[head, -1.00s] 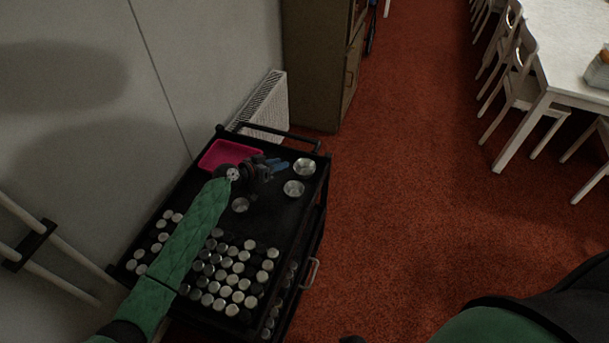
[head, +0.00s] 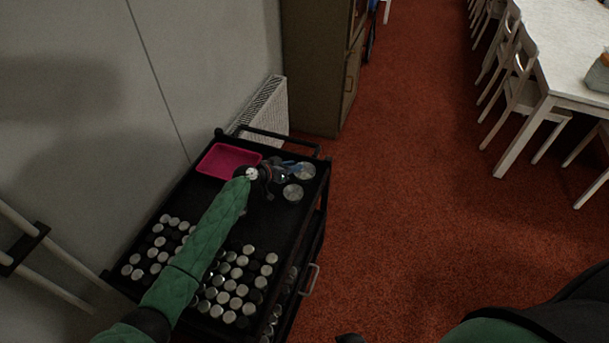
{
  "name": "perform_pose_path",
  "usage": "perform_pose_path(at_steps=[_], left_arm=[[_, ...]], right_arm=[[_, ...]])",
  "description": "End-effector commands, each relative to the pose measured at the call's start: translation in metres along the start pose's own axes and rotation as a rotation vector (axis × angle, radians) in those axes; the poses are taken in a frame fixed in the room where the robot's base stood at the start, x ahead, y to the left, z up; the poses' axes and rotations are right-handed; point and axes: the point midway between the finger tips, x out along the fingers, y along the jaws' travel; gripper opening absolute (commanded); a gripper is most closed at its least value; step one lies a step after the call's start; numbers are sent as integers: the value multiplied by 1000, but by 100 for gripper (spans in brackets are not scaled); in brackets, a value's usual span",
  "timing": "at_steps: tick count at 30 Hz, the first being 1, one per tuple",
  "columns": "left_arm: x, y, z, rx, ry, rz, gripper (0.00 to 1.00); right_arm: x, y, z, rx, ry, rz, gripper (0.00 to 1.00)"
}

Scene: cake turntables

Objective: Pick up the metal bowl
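A shiny metal bowl (head: 307,172) sits at the far right corner of the black cart top. A second small metal bowl (head: 293,193) sits just nearer. A third round metal dish is mostly hidden behind my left arm. My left gripper (head: 295,167) reaches over the cart, its blue fingers at the left edge of the far bowl. The fingers look apart, with nothing seen between them; whether they touch the rim cannot be told. My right gripper is not visible; only part of my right arm shows at the lower right.
A pink tray (head: 226,160) lies at the cart's far left. Several round metal-topped pieces (head: 236,286) cover the near part of the cart (head: 284,222). A radiator (head: 265,108) and brown cabinet (head: 315,70) stand behind.

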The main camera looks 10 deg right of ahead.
Motion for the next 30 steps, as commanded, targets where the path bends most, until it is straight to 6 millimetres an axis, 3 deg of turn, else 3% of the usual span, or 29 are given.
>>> perform_pose_path(at_steps=[9, 10, 14, 15, 30], left_arm=[[7, 0, 0, 1, 0, -1, 29], [7, 0, 0, 1, 0, -1, 27], [7, 0, 0, 1, 0, 0, 1], [7, 0, 0, 1, 0, 0, 0], [6, 0, -1, 1, -1, 0, 0]], right_arm=[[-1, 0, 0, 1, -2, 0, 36], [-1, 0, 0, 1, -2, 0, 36], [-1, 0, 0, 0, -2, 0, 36], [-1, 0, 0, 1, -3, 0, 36], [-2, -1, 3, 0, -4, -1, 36]])
